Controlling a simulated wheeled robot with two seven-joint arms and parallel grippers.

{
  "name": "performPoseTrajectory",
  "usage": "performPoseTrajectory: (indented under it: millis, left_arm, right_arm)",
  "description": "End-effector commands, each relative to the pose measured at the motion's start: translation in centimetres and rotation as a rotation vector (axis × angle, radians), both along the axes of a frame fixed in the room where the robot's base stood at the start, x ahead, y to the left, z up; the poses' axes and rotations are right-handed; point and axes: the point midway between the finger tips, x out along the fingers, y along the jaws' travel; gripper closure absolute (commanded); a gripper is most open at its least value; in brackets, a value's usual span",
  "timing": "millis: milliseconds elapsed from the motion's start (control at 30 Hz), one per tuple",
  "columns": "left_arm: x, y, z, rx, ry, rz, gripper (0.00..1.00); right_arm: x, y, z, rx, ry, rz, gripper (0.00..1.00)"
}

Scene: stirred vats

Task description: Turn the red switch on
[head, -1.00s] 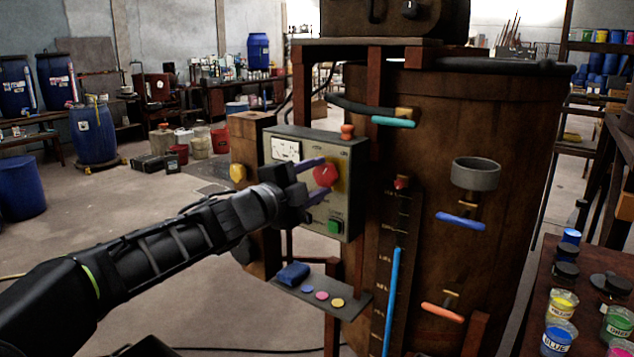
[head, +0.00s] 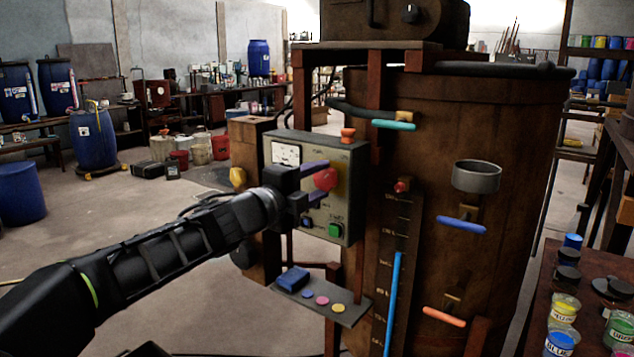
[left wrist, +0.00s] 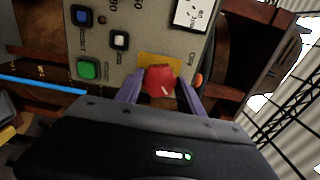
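The red switch (head: 325,179) is a round red knob on a yellow plate, on the front of a grey control box fixed beside a large brown vat. My left gripper (head: 321,180) reaches it from the left, with one purple finger above the knob and one below. In the left wrist view the red switch (left wrist: 160,80) sits between the tips of my left gripper (left wrist: 160,87). A white mark shows on the knob. The fingers are apart, close at its sides; no firm grip on it can be made out. My right gripper is not in view.
The control box (head: 355,160) also carries a dial, a green button (head: 335,230) and a blue button. A small shelf (head: 350,316) with a blue block and coloured discs juts out below. Coloured handles stick out from the vat (head: 520,130). Paint pots stand at right.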

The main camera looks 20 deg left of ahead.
Motion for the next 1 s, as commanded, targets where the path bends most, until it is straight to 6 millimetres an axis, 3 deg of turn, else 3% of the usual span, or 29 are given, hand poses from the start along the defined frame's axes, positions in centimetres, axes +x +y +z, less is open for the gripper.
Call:
performPoseTrajectory:
  millis: [267,567,767,1000]
  left_arm:
    - [0.0,0.0,-0.1,0.0,0.001,0.0,0.33]
    - [-0.2,0.1,0.0,-0.001,0.0,0.0,0.33]
    - [-2.2,0.9,0.0,-0.001,0.0,0.002,0.33]
    - [-5.9,2.4,0.1,0.0,0.0,0.001,0.33]
  right_arm:
    - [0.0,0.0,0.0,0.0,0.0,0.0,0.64]
    - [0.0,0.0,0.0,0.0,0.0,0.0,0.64]
    - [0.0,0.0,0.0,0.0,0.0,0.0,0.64]
    - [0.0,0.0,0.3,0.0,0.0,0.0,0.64]
